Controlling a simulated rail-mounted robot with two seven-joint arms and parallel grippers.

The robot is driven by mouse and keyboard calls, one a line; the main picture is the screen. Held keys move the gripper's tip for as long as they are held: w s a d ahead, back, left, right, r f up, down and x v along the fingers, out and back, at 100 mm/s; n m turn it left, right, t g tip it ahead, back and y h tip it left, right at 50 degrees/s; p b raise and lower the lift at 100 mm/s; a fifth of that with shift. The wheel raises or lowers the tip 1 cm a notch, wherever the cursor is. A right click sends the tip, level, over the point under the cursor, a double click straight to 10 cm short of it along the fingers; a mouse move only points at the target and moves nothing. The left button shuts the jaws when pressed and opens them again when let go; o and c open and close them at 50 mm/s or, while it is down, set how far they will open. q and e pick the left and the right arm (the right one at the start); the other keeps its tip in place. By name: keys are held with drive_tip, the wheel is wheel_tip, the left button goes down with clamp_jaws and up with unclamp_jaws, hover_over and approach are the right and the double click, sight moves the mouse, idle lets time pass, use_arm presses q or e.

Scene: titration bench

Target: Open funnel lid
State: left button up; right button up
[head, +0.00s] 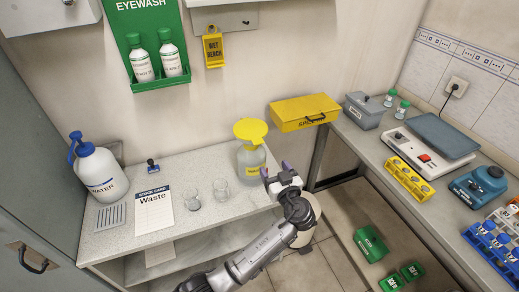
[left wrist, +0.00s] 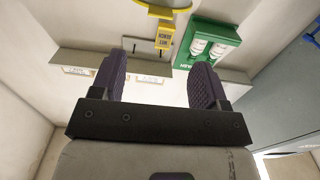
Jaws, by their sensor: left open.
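A clear waste bottle (head: 250,171) with a yellow label stands at the right end of the white bench. A yellow funnel with a round lid (head: 251,130) sits on top of it, and the lid looks shut. My left gripper (head: 276,171) is just right of the bottle, below the lid's height in the picture and apart from it. Its two purple fingers are spread with nothing between them. In the left wrist view the open fingers (left wrist: 157,70) point up, and a yellow rounded edge, probably the funnel (left wrist: 165,9), shows at the top. My right gripper is not in view.
A yellow box (head: 303,113) is behind to the right. The right bench holds a scale (head: 429,149) and racks (head: 408,181).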

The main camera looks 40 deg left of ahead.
sight(259, 143)
use_arm(q)
drive_tip(key=x, duration=1.3)
